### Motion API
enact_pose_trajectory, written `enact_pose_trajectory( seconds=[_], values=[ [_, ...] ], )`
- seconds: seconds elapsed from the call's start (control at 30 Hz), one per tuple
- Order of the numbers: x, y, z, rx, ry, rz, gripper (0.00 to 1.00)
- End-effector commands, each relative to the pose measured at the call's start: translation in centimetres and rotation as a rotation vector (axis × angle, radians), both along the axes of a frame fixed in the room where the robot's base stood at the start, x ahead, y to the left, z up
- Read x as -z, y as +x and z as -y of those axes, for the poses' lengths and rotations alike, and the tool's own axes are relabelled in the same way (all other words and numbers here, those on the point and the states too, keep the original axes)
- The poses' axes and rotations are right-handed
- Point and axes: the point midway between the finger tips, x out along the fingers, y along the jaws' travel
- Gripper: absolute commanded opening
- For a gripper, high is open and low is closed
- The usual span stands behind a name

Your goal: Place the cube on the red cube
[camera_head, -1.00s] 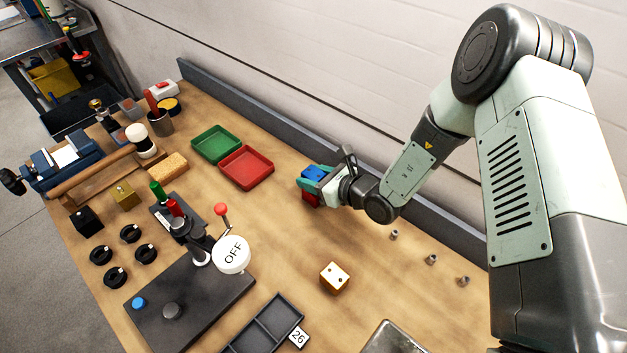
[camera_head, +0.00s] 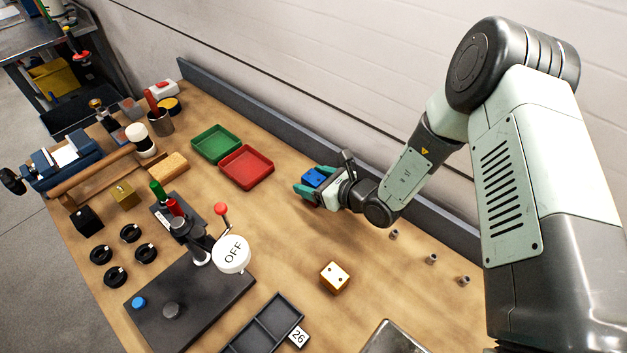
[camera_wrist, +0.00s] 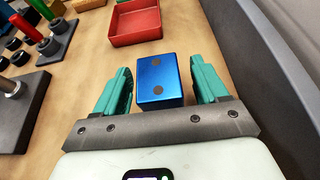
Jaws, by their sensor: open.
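The blue cube (camera_head: 314,177) is between the spread teal fingers of my gripper (camera_head: 308,183), near the back edge of the workbench. In the wrist view the blue cube (camera_wrist: 159,80) shows its dotted top face, with a gap between it and each finger of my open gripper (camera_wrist: 159,88). What the blue cube rests on is hidden now.
A red tray (camera_head: 246,183) and a green tray (camera_head: 216,160) lie left of my gripper. A dark wall (camera_head: 290,137) runs close behind it. A wooden die (camera_head: 334,277) and several small metal posts (camera_head: 431,258) stand nearer the front right.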

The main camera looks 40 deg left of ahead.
Motion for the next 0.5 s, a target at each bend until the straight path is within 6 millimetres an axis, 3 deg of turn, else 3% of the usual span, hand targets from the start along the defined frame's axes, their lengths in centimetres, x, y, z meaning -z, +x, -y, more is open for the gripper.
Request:
enact_pose_trajectory(
  seconds=[0.17,0.5],
  values=[
    [-0.9,0.1,2.1,0.003,-0.001,-0.001,0.72],
    [-3.7,0.1,8.7,0.003,0.0,0.001,0.72]
  ],
)
